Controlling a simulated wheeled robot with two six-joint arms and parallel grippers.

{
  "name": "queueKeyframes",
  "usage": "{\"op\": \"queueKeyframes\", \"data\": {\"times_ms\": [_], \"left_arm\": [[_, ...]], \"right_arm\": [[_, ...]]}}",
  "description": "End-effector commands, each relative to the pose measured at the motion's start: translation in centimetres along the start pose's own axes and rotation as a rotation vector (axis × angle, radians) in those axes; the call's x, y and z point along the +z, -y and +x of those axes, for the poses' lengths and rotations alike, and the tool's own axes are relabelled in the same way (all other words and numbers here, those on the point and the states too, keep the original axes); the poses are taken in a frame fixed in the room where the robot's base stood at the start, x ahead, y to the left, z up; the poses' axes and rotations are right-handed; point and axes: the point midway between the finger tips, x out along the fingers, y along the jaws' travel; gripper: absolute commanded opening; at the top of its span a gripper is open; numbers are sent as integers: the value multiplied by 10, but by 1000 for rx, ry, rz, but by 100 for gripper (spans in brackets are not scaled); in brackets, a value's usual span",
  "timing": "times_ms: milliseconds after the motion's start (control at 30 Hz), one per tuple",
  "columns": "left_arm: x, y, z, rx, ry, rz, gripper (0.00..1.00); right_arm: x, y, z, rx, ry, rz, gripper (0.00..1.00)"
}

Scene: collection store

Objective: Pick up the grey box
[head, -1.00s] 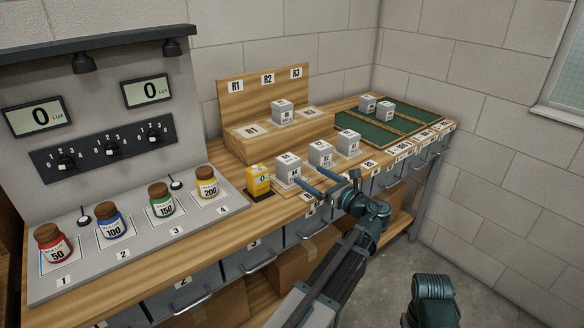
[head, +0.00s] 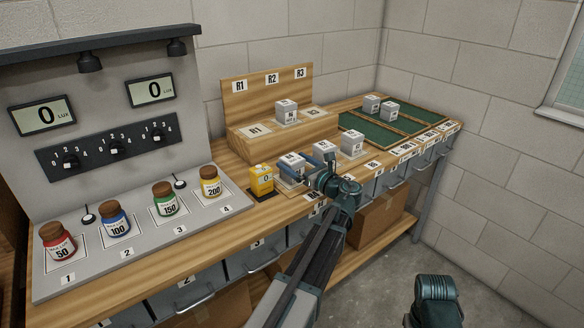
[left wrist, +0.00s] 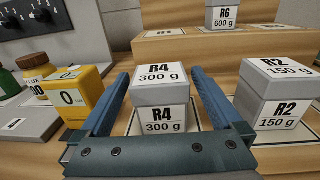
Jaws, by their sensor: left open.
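A grey box labelled R4 300 g (head: 291,162) stands upright on a white card on the bench. It also shows in the left wrist view (left wrist: 162,92). My left gripper (head: 290,170) is open, with one blue finger on each side of this box; its fingers also show in the left wrist view (left wrist: 161,88). Slim gaps seem to show between fingers and box. Other grey boxes stand nearby: R2 150 g (left wrist: 275,95) just right, another (head: 352,143) beyond it, and R6 600 g (left wrist: 222,15) on the wooden step.
A yellow meter reading 0 (head: 261,180) stands close left of the R4 box. Coloured jars, such as the yellow-labelled one (head: 211,187), stand on a grey panel further left. Two grey boxes (head: 380,107) sit on a green tray (head: 365,129) at the back right.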

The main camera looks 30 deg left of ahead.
Motion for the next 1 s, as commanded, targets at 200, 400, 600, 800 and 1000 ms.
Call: {"op": "queueKeyframes", "data": {"times_ms": [200, 400, 600, 800, 1000], "left_arm": [[0, 0, 14, 0, 0, 0, 100], [0, 0, 14, 0, 0, 0, 84], [0, 0, 14, 0, 0, 0, 48], [0, 0, 14, 0, 0, 0, 12], [0, 0, 14, 0, 1, 0, 0]], "right_arm": [[0, 0, 0, 0, 0, 0, 50], [0, 0, 0, 0, 0, 0, 50], [0, 0, 0, 0, 0, 0, 50], [0, 0, 0, 0, 0, 0, 50], [0, 0, 0, 0, 0, 0, 50]]}}
